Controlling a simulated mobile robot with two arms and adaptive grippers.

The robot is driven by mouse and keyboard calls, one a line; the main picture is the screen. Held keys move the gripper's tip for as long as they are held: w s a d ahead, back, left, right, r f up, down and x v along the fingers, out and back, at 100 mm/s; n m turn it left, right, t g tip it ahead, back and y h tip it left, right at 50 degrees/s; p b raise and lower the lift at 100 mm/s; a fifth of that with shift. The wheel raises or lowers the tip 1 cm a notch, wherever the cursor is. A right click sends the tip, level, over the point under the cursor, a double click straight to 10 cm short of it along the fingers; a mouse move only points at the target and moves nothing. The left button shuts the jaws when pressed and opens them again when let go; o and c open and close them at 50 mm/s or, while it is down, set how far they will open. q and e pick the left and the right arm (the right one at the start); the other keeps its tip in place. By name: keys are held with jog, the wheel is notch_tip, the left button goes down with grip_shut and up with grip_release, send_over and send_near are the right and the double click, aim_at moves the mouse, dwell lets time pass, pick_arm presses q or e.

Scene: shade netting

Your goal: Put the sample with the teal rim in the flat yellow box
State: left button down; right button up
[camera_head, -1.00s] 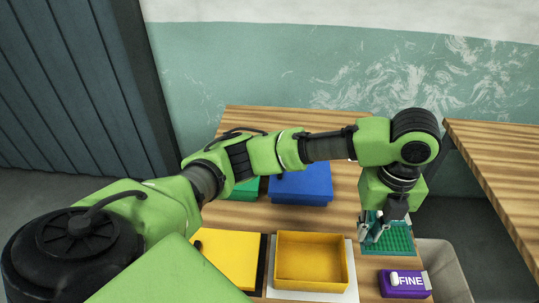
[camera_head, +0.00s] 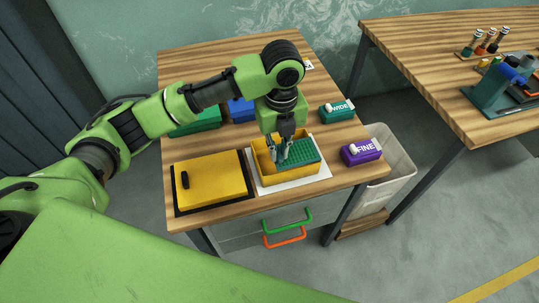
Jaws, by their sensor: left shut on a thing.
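The sample, a green mesh piece with a teal rim (camera_head: 301,152), is held by my left gripper (camera_head: 283,156). The gripper points down and is shut on the sample's left part. The sample is over the opening of the open yellow box (camera_head: 291,176), roughly level with its rim, with its right end near the right wall. I cannot tell whether it touches the box floor. The box sits on a white mat (camera_head: 262,186). The gripper hides part of the box's inside. My right gripper is not in view.
Left of the box is a yellow slab with a black handle (camera_head: 220,178) on a black mat. A purple FINE block (camera_head: 361,153) and a green WIDE block (camera_head: 336,112) stand to the right. Green (camera_head: 197,124) and blue (camera_head: 240,112) boxes lie behind. A grey bin (camera_head: 393,160) stands beside the table.

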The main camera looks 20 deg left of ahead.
pick_arm(q)
send_over(269, 167)
jog(key=f, duration=0.4)
jog(key=shift+s+d+f+p, duration=0.15)
jog(key=shift+d+p, duration=0.25)
jog(key=f, duration=0.1)
jog(key=f+p, duration=0.1)
jog(key=shift+a+f, duration=0.35)
jog(key=shift+f, duration=0.05)
jog(key=shift+f+p, duration=0.35)
jog(key=shift+f, duration=0.05)
jog(key=shift+w+f, duration=0.2)
jog(key=shift+f, duration=0.05)
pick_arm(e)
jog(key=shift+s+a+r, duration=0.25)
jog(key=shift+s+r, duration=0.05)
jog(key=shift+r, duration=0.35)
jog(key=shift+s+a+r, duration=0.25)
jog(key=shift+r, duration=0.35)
pick_arm(q)
jog(key=c, duration=2.5)
grip_release()
jog(key=shift+f, duration=0.15)
jog(key=shift+o, duration=0.5)
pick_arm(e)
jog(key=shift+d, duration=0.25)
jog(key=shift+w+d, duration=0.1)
